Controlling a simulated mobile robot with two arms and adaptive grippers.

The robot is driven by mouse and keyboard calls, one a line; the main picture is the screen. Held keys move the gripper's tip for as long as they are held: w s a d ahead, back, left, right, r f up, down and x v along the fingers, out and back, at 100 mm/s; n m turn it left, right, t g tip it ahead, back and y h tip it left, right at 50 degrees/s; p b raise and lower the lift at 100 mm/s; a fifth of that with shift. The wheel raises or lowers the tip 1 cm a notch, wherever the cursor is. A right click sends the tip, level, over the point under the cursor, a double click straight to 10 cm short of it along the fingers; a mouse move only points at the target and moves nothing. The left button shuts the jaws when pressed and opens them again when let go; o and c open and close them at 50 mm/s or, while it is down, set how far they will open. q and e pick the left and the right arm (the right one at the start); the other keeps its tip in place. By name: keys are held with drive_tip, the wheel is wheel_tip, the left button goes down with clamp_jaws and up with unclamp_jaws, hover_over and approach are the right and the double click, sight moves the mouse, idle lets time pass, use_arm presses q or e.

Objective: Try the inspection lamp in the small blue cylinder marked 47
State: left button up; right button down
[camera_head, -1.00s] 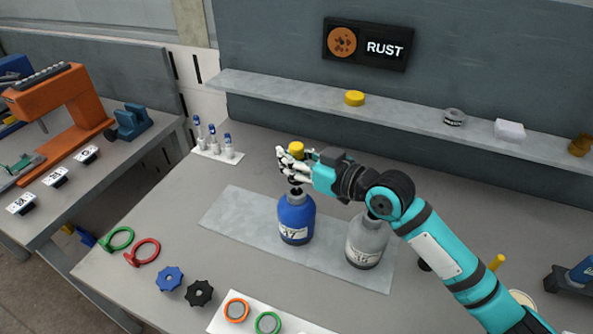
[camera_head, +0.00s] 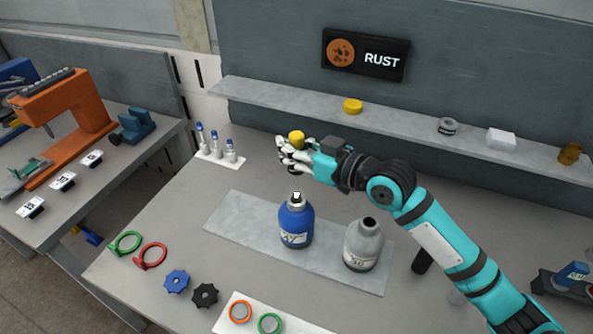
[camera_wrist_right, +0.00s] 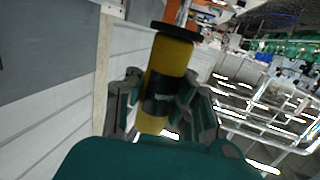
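The small blue cylinder (camera_head: 296,226) stands upright on a grey mat (camera_head: 232,217), with a white label and an open neck that shows a pale spot. The label's number is hard to read now. My right gripper (camera_head: 292,153) is above and behind its neck, shut around a yellow lamp-like thing (camera_head: 297,137). In the right wrist view this lamp (camera_wrist_right: 172,68) is a yellow tube with a black band and a black disc end, between the fingers (camera_wrist_right: 160,105). It is clear of the cylinder. My left gripper is out of view.
A grey cylinder (camera_head: 363,247) stands right of the blue one. Blue-capped vials (camera_head: 214,144) are at the back left. Rings (camera_head: 150,256) and knobs (camera_head: 205,295) lie in front. A shelf (camera_head: 300,108) and a RUST sign (camera_head: 366,53) are behind.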

wheel_tip(320, 180, up, 4)
drive_tip(key=p, duration=0.3)
drive_tip(key=shift+r, duration=0.1)
idle(1.6)
